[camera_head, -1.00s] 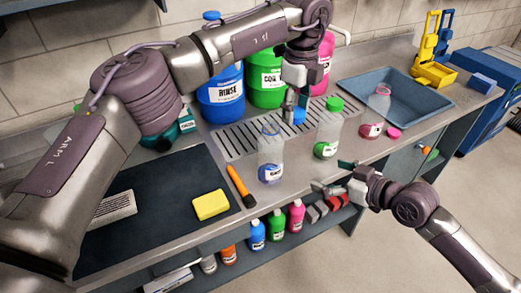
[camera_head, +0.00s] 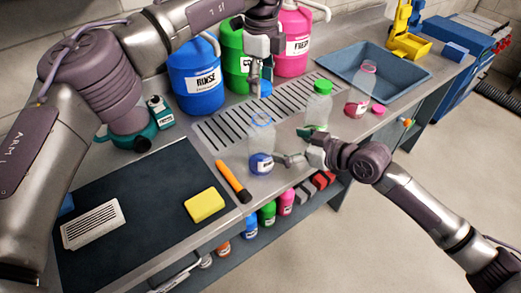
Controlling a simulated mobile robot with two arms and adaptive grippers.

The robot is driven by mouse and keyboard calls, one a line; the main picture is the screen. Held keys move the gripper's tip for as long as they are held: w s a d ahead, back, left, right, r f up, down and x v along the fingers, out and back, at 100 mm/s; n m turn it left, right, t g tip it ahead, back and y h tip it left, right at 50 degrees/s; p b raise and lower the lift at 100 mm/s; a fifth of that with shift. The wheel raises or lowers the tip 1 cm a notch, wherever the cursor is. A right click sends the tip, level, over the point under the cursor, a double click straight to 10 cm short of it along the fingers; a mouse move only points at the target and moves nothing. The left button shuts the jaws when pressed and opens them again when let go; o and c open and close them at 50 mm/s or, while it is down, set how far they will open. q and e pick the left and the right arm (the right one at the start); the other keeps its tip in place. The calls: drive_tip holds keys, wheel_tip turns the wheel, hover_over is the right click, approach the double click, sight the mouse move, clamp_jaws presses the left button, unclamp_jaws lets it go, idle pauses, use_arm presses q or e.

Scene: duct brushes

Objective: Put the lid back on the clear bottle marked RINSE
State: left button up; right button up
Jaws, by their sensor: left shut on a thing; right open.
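A clear bottle (camera_head: 262,143) stands upright and uncapped near the counter's front edge, with a blue ring at its mouth. Its blue label is too small to read; it matches the blue jug marked RINSE. My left gripper (camera_head: 267,76) points down above the drain grate, behind the bottle, shut on a blue lid (camera_head: 265,89). The lid is apart from the bottle. My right gripper (camera_head: 292,146) is open just right of the bottle, its lower finger close to the label. I cannot tell if it touches.
A green-capped clear bottle (camera_head: 318,104) stands close behind my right gripper. An open pink-label bottle (camera_head: 361,90) and a pink lid (camera_head: 379,109) are further right. An orange-handled brush (camera_head: 233,180) and yellow sponge (camera_head: 204,205) lie left. Large jugs (camera_head: 196,80) line the back.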

sight(263, 139)
use_arm(q)
drive_tip(key=shift+d, duration=0.15)
use_arm(e)
drive_tip(key=x, duration=0.9)
drive_tip(key=c, duration=1.6)
use_arm(q)
drive_tip(key=shift+f, duration=2.4)
drive_tip(key=shift+f, duration=0.9)
drive_tip(key=shift+f, duration=0.6)
